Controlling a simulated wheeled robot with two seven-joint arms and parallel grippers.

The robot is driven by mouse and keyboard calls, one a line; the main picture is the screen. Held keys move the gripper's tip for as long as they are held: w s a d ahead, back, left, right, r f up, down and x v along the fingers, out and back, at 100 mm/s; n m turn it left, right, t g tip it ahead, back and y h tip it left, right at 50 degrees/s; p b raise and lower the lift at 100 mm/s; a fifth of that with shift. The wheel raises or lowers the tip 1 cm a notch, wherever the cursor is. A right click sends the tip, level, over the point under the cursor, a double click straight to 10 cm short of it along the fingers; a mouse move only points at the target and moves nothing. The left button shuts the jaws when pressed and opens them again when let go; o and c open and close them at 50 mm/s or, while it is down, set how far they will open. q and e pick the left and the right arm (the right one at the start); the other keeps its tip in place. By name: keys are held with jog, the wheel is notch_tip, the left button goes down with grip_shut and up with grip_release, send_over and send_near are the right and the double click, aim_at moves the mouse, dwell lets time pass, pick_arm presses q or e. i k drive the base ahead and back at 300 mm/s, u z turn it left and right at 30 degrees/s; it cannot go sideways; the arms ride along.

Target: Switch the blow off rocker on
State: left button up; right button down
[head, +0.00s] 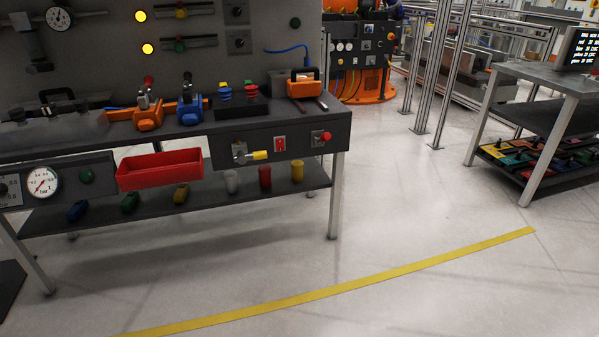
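A small red rocker-like switch (280,143) on a pale plate sits on the dark front panel (298,153) of the workbench. It is between a yellow-handled lever (256,156) on its left and a red round button (322,137) on its right. The switch is small in the picture; I cannot read a label or tell which side is pressed. Neither of my grippers is in view.
The workbench (130,140) carries orange and blue clamps and an orange-handled tool. A red bin (160,171) hangs at its front. A pressure gauge (42,182) is further left. The floor (400,220) before the bench is clear, with a yellow line (340,288).

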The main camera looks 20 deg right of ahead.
aim_at(280, 144)
jog(key=u, duration=0.05)
jog(key=k, duration=0.2)
jog(key=z, duration=0.65)
jog(key=i, duration=1.55)
jog(key=u, duration=0.75)
jog(key=i, duration=0.5)
